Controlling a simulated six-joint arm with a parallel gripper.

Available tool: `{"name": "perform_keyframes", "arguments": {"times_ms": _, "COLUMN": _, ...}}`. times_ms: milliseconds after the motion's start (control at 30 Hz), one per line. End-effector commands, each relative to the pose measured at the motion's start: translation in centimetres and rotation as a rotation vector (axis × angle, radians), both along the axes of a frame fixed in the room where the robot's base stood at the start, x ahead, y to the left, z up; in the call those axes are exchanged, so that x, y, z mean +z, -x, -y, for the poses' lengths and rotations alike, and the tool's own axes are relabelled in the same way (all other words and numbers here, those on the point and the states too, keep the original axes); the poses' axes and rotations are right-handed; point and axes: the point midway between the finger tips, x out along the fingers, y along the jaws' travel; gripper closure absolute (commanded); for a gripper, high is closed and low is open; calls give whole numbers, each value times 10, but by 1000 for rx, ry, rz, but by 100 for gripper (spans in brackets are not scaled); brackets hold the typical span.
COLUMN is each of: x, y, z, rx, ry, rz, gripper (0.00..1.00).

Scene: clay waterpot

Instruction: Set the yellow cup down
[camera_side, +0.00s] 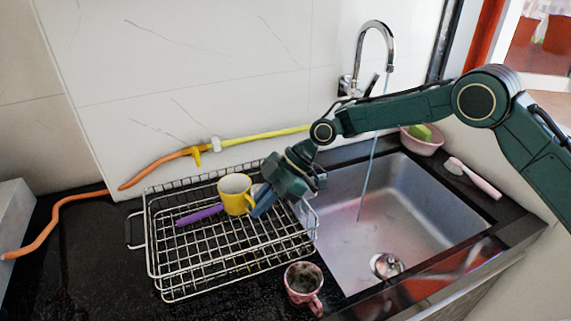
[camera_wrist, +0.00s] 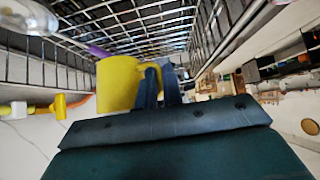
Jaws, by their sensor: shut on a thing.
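The yellow cup (camera_side: 235,194) is upright over the wire dish rack (camera_side: 165,293), toward its back middle. It also shows in the wrist view (camera_wrist: 119,84), with its handle toward my gripper. My gripper (camera_side: 257,204) reaches in from the right and is shut on the cup's handle. The blue fingers also show in the wrist view (camera_wrist: 157,84), at the handle. The cup's base is close to the rack wires; I cannot tell whether it touches them.
A purple object (camera_side: 199,215) lies in the rack left of the cup. A pink mug (camera_side: 303,285) stands on the counter in front. The sink (camera_side: 400,205) with a running tap (camera_side: 375,50) is to the right. The rack's front part is clear.

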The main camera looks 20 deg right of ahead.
Motion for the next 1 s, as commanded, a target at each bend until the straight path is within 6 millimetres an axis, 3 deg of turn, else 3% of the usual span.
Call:
{"name": "perform_keyframes", "arguments": {"times_ms": 200, "x": -28, "y": 0, "z": 0, "rx": 0, "ry": 0, "rz": 0, "gripper": 100}}
{"name": "perform_keyframes", "arguments": {"times_ms": 567, "x": -36, "y": 0, "z": 0, "rx": 0, "ry": -1, "rz": 1, "gripper": 100}}
{"name": "perform_keyframes", "arguments": {"times_ms": 833, "x": -66, "y": 0, "z": 0, "rx": 0, "ry": 0, "rz": 0, "gripper": 100}}
{"name": "perform_keyframes", "arguments": {"times_ms": 1000, "x": -75, "y": 0, "z": 0, "rx": -1, "ry": -1, "rz": 2, "gripper": 100}}
